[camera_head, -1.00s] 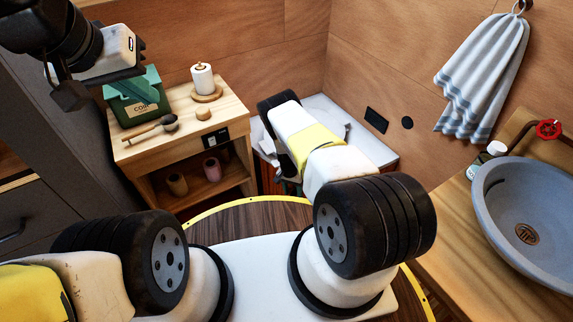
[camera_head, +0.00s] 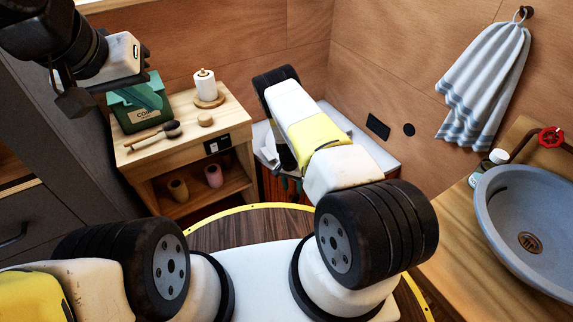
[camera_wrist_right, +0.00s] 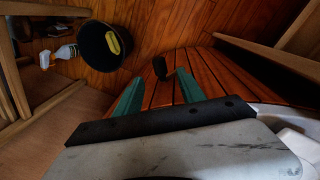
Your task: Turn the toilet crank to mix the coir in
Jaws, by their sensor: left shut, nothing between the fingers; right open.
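The toilet is a box with a white top (camera_head: 372,148) and reddish slatted wood sides (camera_head: 272,185), partly hidden behind my right arm. In the right wrist view its slatted side (camera_wrist_right: 215,75) fills the middle. A small dark knob (camera_wrist_right: 160,68), probably the crank handle, stands out there between and beyond my right gripper's green fingers (camera_wrist_right: 156,93). The right gripper is open, and I see no contact with the knob. In the head view it is mostly hidden low beside the toilet (camera_head: 289,184).
A wooden shelf table (camera_head: 222,112) holds the coir box, a brush (camera_head: 153,136) and a paper roll (camera_head: 204,84). A basin (camera_head: 510,225) stands on the right counter. In the wrist view, a black bucket (camera_wrist_right: 92,50) and spray bottle (camera_wrist_right: 65,52) sit upper left.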

